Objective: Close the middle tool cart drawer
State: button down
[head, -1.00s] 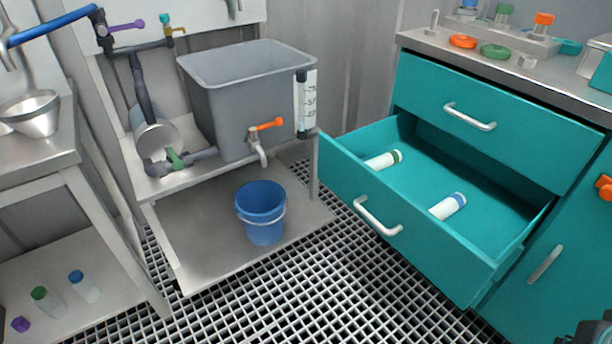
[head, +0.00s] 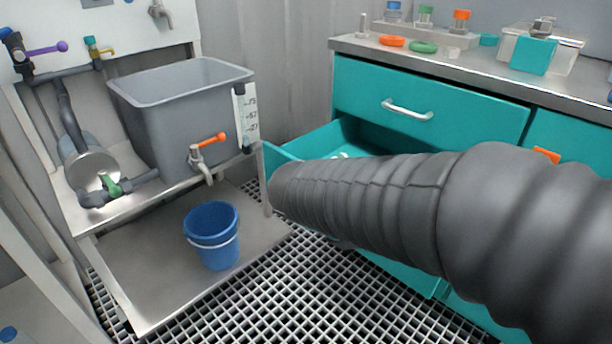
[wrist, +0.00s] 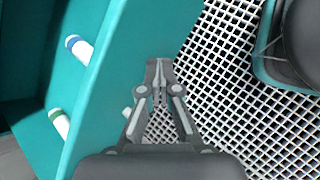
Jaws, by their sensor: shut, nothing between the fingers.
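The teal middle drawer (head: 340,137) of the tool cart is pulled out. In the head view my arm hides most of it; its left corner and part of its inside show. In the wrist view the drawer's front panel (wrist: 125,70) runs steeply beside my gripper (wrist: 159,68), with the drawer's inside to the left. The fingers are shut and empty, pointing along the outer side of the panel. I cannot tell whether they touch it. A small pale piece, perhaps the handle (wrist: 126,112), shows beside the left finger. My gripper is hidden in the head view.
A blue-capped tube (wrist: 78,48) and a green-capped tube (wrist: 59,124) lie in the drawer. The closed upper drawer (head: 430,100) is above. A blue bucket (head: 212,235) and grey tank (head: 185,110) stand left. Grating floor (head: 290,290) is open in front.

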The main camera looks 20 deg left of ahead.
jog(key=s+a+r+n+t+b, duration=0.1)
jog(key=s+a+r+n+t, duration=0.1)
jog(key=a+n+t, duration=0.75)
jog(key=s+a+r+n+t+b, duration=0.15)
jog(key=a+n, duration=0.25)
jog(key=a, duration=1.1)
jog(key=b+x, duration=0.1)
jog(key=x, duration=1.2)
jog(key=shift+w, duration=0.4)
jog(key=shift+w+d+m, duration=0.1)
jog(key=shift+m, duration=0.15)
